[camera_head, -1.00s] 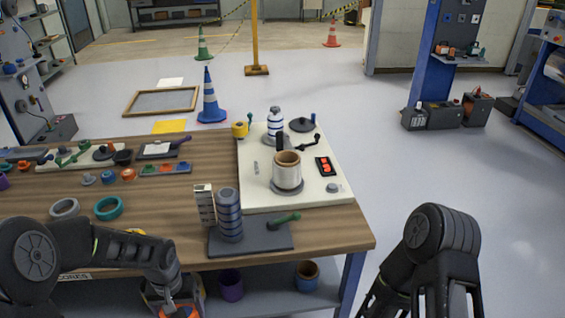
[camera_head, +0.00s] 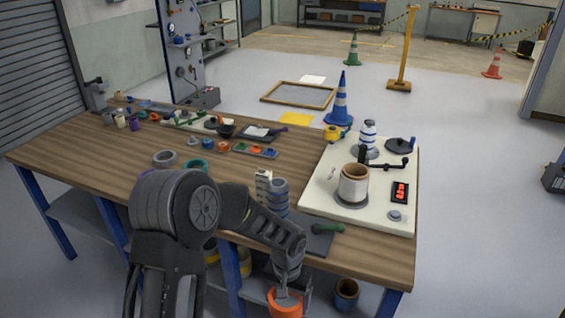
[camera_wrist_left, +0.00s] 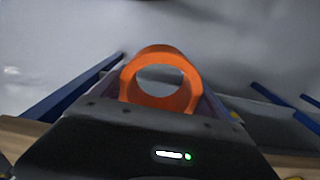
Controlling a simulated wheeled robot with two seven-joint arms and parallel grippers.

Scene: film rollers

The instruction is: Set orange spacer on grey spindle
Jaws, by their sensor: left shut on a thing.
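My left gripper (camera_head: 286,282) is shut on the orange spacer (camera_head: 285,304), low in front of the table's near edge. In the left wrist view the spacer (camera_wrist_left: 160,55) is a thick orange ring with an open hole, held between the fingers. A ribbed grey-blue cylinder (camera_head: 279,196) stands upright on a dark plate (camera_head: 318,240) with a green handle, near the table's front edge. I cannot tell whether it is the grey spindle or a stack on it. My right gripper is out of view.
The wooden table (camera_head: 120,170) holds a white panel (camera_head: 320,196) with a cream roll (camera_head: 354,184) and a black crank. A white block (camera_head: 263,186) stands beside the ribbed cylinder. Loose rings, including a grey one (camera_head: 165,158), lie left. Blue table legs (camera_head: 229,270) are near my gripper.

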